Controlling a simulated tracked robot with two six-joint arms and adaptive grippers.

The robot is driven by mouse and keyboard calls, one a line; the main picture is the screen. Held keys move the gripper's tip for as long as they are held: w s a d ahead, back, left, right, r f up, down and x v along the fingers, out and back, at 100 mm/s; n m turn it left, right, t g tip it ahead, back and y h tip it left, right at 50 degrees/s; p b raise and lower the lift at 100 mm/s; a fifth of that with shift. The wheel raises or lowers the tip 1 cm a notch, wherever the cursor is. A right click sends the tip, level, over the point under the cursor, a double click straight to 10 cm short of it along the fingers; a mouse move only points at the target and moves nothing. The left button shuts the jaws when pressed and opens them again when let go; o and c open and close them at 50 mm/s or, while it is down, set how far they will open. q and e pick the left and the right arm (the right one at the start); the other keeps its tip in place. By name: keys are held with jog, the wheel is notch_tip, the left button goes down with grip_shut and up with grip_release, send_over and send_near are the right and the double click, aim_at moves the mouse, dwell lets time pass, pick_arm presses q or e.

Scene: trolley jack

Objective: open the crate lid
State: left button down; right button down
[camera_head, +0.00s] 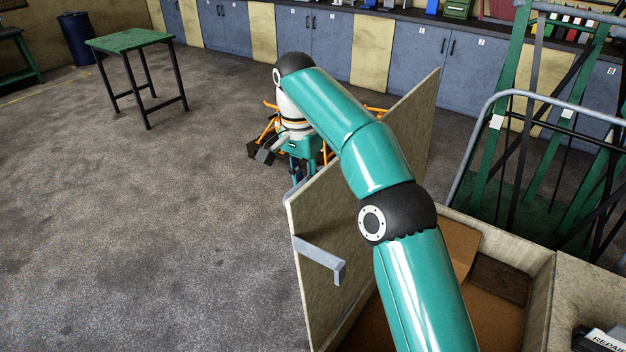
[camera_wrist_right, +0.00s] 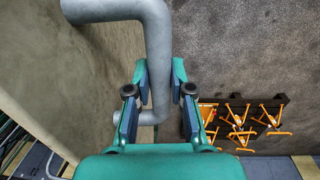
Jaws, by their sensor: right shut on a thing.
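The crate lid (camera_head: 330,215) stands raised and steeply tilted, a pale board above the open crate (camera_head: 540,285). My right arm reaches over the lid. My right gripper (camera_head: 297,172) is at the lid's far side, with its fingertips partly hidden by the board. In the right wrist view the grey bent-tube handle (camera_wrist_right: 156,50) runs between the fingers of the right gripper (camera_wrist_right: 160,95), which are shut on it. The lid (camera_wrist_right: 85,75) fills the left of that view. My left gripper is not in view.
Brown lining and a dark recess show inside the crate. A grey angled bracket (camera_head: 320,257) is on the lid's near face. Orange stands (camera_wrist_right: 238,125) are on a dark base beyond the lid. A green table (camera_head: 130,41) stands far left. The left floor is clear.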

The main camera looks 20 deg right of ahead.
jog(key=shift+w+f, duration=0.15)
jog(key=shift+f, duration=0.2)
jog(key=c, duration=1.5)
grip_release()
jog(key=o, duration=0.5)
jog(key=shift+w+d, duration=0.15)
jog(key=shift+d, duration=0.05)
jog(key=shift+a+r, duration=0.15)
jog(key=shift+a, duration=0.05)
